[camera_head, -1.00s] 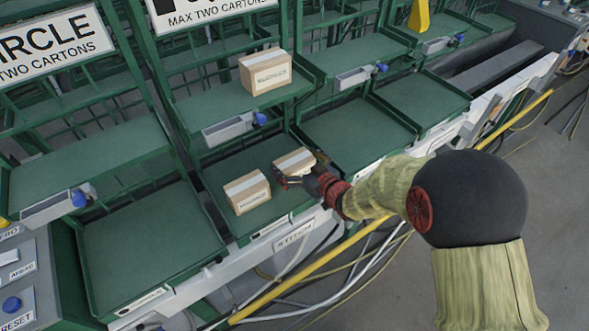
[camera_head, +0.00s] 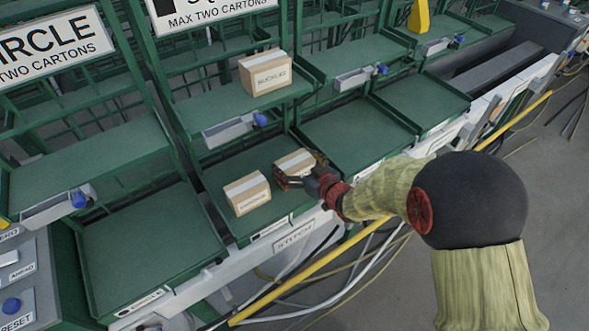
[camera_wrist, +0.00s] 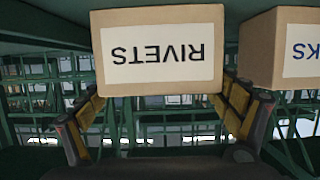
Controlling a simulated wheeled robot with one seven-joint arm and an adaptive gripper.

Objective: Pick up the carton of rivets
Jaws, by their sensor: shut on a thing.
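The carton of rivets (camera_wrist: 158,52) is a brown box with a white label reading RIVETS, upside down in the wrist view. In the head view it is the right one of two cartons (camera_head: 294,161) on the lower green shelf (camera_head: 245,165). My gripper (camera_head: 291,178) is shut on it from the front right. In the wrist view the yellow-padded fingers (camera_wrist: 163,108) reach to either side of the carton. Its far side is hidden, and I cannot tell whether its underside touches the shelf.
A second carton (camera_head: 247,193) stands just left on the same shelf; its label ends in KS in the wrist view (camera_wrist: 288,48). Another carton (camera_head: 266,72) stands on the shelf above. The neighbouring lower trays on the left (camera_head: 150,250) and right (camera_head: 355,133) are empty.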

